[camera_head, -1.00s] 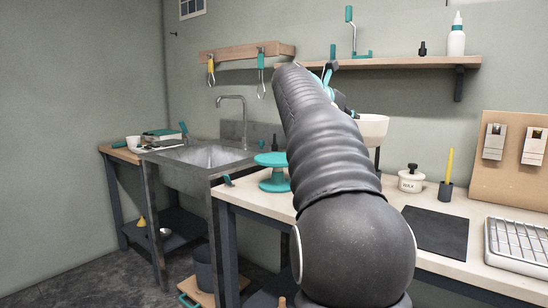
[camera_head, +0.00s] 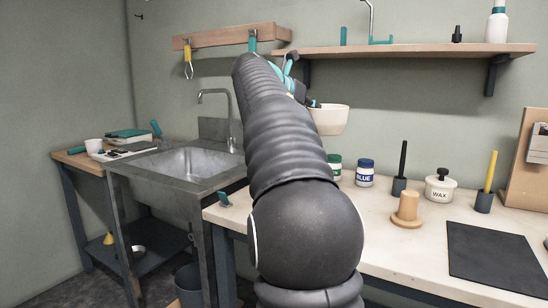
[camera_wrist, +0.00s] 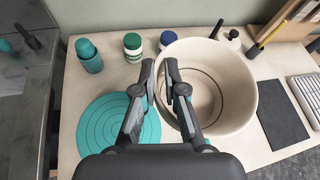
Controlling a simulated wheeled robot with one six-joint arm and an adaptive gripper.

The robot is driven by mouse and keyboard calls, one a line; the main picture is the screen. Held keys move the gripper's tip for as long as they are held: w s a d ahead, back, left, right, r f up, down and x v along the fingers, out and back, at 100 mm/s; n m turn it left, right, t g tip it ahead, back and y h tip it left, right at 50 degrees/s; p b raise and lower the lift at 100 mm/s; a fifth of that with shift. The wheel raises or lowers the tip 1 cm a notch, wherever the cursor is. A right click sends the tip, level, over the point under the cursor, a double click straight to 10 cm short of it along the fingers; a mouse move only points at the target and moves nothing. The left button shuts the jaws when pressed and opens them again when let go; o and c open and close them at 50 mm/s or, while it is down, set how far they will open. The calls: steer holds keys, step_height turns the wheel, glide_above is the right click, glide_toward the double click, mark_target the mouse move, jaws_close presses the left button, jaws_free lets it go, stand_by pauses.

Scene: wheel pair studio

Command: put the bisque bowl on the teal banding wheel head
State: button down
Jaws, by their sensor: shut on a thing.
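The cream bisque bowl (camera_head: 329,119) is held up above the bench in the head view, upright as far as I can see. In the wrist view, my gripper (camera_wrist: 165,66) is shut on the near-left rim of the bowl (camera_wrist: 236,88). The teal banding wheel head (camera_wrist: 118,132) is a round disc with ring grooves, left of the bowl and partly behind my fingers. The bowl appears beside the disc, not over its middle. In the head view my arm hides the wheel and most of my gripper.
Blue (camera_head: 365,172) and green (camera_head: 334,167) jars stand at the back of the bench. A wooden tool (camera_head: 407,208), a wax pot (camera_head: 440,186) and a dark mat (camera_head: 494,254) lie to the right. A sink (camera_head: 188,165) is left. A shelf (camera_head: 420,50) hangs above.

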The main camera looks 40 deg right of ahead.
steer(key=shift+w+a+f+b, duration=0.2)
steer(key=shift+w+a+f, duration=0.45)
steer(key=shift+w+f, duration=1.1)
steer(key=shift+w+a+f+b, duration=0.25)
steer(key=shift+w+a+f, duration=0.45)
steer(key=shift+w+f, duration=1.05)
steer(key=shift+w+a+f+b, duration=0.2)
steer(key=shift+w+a+f, duration=0.45)
steer(key=shift+w+f, duration=1.1)
steer(key=shift+s+f, duration=0.1)
steer(key=shift+f, duration=0.05)
steer(key=c, duration=1.2)
jaws_free()
steer(key=v, duration=1.2)
steer(key=shift+p, duration=0.4)
